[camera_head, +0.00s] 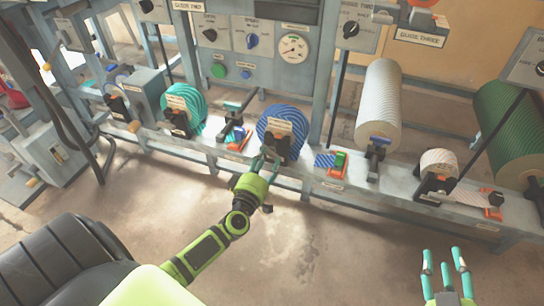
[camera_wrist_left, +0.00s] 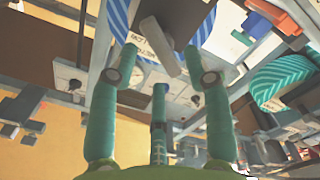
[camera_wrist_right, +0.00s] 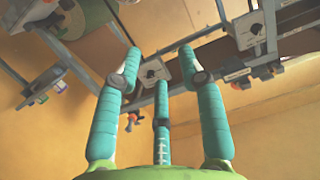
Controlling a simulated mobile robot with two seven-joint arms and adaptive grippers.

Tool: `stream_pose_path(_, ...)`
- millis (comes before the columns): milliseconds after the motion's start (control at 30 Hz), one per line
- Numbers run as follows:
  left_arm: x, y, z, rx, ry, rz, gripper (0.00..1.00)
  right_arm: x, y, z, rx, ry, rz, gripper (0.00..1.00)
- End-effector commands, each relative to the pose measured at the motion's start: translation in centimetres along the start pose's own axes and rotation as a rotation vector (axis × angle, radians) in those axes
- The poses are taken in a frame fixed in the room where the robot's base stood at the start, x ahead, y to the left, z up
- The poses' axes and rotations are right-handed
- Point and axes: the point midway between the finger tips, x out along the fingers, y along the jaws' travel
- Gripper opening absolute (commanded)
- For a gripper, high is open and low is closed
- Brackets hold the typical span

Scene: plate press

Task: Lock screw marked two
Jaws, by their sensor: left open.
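A blue striped roll (camera_head: 283,125) sits on the press ledge, with a dark block (camera_head: 284,150) and a pale label at its front. My left gripper (camera_head: 264,166) is just in front of this block. In the left wrist view, a grey bar-shaped screw handle (camera_wrist_left: 160,46) on the dark block (camera_wrist_left: 178,14) lies between the tips of the open left fingers. I cannot tell whether they touch it. The label beside the handle is too blurred to read. My right gripper (camera_head: 446,262) is open and empty, low at the right, away from the press.
A teal striped roll (camera_head: 184,108) stands left of the blue one. A white roll (camera_head: 379,100), a small roll (camera_head: 439,162) and a green roll (camera_head: 512,125) are to the right. A panel with a gauge (camera_head: 293,48) and knobs is behind. The floor in front is clear.

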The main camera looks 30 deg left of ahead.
Motion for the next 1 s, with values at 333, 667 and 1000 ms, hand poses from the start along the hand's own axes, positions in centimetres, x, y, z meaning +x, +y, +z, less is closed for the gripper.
stream_pose_path(333, 3.6, -0.1, 0.2, 0.001, -0.002, 0.000, 0.49, -0.5, -1.3, -5.4, -0.011, 0.290, -0.027, 0.40)
stream_pose_path(667, 4.2, -0.1, 0.1, 0.001, -0.003, -0.002, 0.49, -0.8, -1.6, -6.6, -0.012, 0.347, -0.033, 0.40)
stream_pose_path(1000, 4.2, -0.1, 0.1, 0.002, -0.003, -0.001, 0.00, -0.8, -1.5, -6.6, -0.012, 0.345, -0.033, 0.40)
